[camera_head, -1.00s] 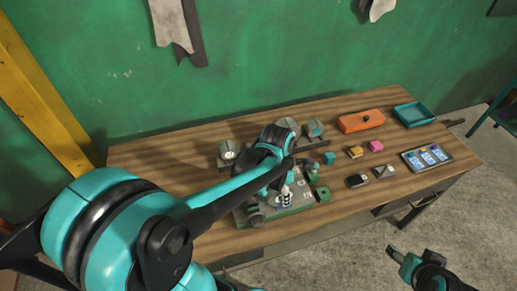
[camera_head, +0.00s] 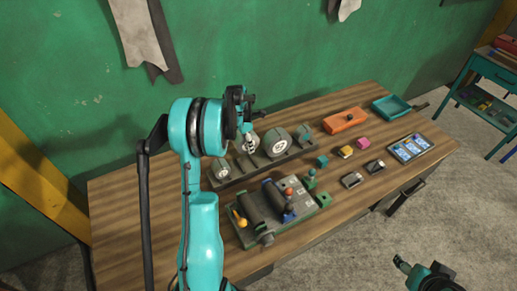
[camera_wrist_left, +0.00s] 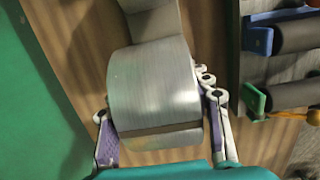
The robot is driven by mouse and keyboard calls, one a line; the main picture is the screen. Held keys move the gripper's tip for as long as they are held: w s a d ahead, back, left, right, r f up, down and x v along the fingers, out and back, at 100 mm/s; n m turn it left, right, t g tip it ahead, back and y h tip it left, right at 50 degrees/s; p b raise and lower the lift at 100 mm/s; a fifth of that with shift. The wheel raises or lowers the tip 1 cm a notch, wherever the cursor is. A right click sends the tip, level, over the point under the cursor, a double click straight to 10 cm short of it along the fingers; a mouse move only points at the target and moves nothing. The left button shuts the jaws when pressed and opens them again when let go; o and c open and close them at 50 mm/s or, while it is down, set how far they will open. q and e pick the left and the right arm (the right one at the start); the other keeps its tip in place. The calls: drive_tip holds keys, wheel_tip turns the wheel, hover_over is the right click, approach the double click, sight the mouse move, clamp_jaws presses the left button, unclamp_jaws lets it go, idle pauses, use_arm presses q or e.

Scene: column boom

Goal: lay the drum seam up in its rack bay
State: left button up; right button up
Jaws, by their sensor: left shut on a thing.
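My left gripper (camera_head: 250,143) is over the left half of a long dark rack (camera_head: 232,179) near the wall. In the left wrist view, its fingers (camera_wrist_left: 163,132) are shut on a grey metal drum (camera_wrist_left: 152,85), one on each side. A brownish band crosses the drum's near end; I cannot tell whether it is the seam. Other grey drums stand along the rack, one at the left end (camera_head: 222,170) and a larger one (camera_head: 277,142) right of the gripper. The gripper mostly hides the held drum in the head view. My right gripper (camera_head: 402,262) is low at the right, away from the table.
A roller machine (camera_head: 308,205) with dark rollers and coloured knobs stands in front of the rack. An orange box (camera_head: 345,121), a teal tray (camera_head: 391,107), small blocks and a blue-screened panel (camera_head: 410,148) are to the right. The table's left end is clear.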

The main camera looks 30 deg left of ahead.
use_arm(q)
drive_tip(key=shift+w+a+f, duration=0.1)
drive_tip(key=shift+a+f, duration=0.05)
drive_tip(key=shift+f+b, duration=0.35)
drive_tip(key=shift+f, duration=0.1)
drive_tip(key=shift+f+b, duration=1.3)
drive_tip(key=shift+f, duration=1.15)
drive_tip(key=shift+b, duration=0.35)
drive_tip(key=shift+f, duration=0.15)
drive_tip(key=shift+f+b, duration=0.7)
drive_tip(key=shift+b, duration=0.1)
drive_tip(key=shift+f, duration=0.1)
drive_tip(key=shift+f+b, duration=0.55)
drive_tip(key=shift+s+d+f+b, duration=0.1)
drive_tip(key=shift+s+d+b, duration=0.1)
drive_tip(key=shift+d+b, duration=0.2)
